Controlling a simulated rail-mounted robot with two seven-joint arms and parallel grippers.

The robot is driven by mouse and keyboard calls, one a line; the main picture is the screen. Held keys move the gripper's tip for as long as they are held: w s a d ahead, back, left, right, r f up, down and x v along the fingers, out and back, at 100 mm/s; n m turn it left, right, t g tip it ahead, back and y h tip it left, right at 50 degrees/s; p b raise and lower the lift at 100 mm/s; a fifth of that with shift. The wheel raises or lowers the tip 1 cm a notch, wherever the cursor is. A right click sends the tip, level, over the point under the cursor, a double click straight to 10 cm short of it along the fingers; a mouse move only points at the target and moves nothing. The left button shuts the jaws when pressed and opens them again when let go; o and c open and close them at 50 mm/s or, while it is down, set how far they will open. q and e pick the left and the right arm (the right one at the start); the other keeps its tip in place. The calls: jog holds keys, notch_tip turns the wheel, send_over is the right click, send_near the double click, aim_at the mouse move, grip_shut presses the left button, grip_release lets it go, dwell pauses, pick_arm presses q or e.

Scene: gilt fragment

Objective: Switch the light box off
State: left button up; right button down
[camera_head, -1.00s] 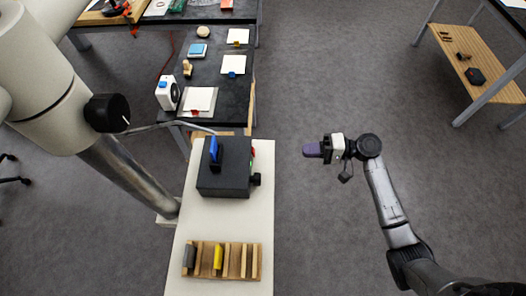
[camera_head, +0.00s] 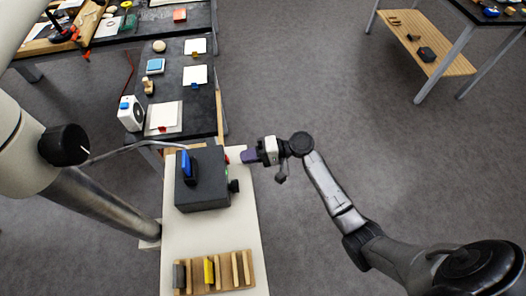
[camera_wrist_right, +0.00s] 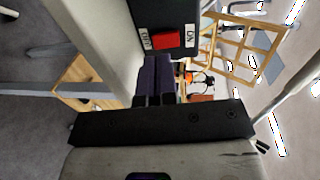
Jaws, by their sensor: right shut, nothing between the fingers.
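The dark light box (camera_head: 208,192) stands on a narrow pale bench, with a blue piece (camera_head: 186,164) upright on top. Its right side carries a red rocker switch (camera_wrist_right: 166,42), seen close in the wrist view between an OFF label (camera_wrist_right: 145,38) and an ON label (camera_wrist_right: 190,38). A small green spot and a black knob (camera_head: 234,186) show on the same side. My right gripper (camera_head: 248,157) is shut and empty, its purple fingertips (camera_wrist_right: 155,72) close to the switch. I cannot tell whether they touch it. My left gripper is not in view.
A wooden rack (camera_head: 222,278) with grey and yellow pieces lies at the bench's near end. A black table (camera_head: 203,122) with cards and small items adjoins the far end.

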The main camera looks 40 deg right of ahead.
aim_at(238, 164)
jog(key=shift+x, duration=1.75)
jog(key=shift+d, duration=0.1)
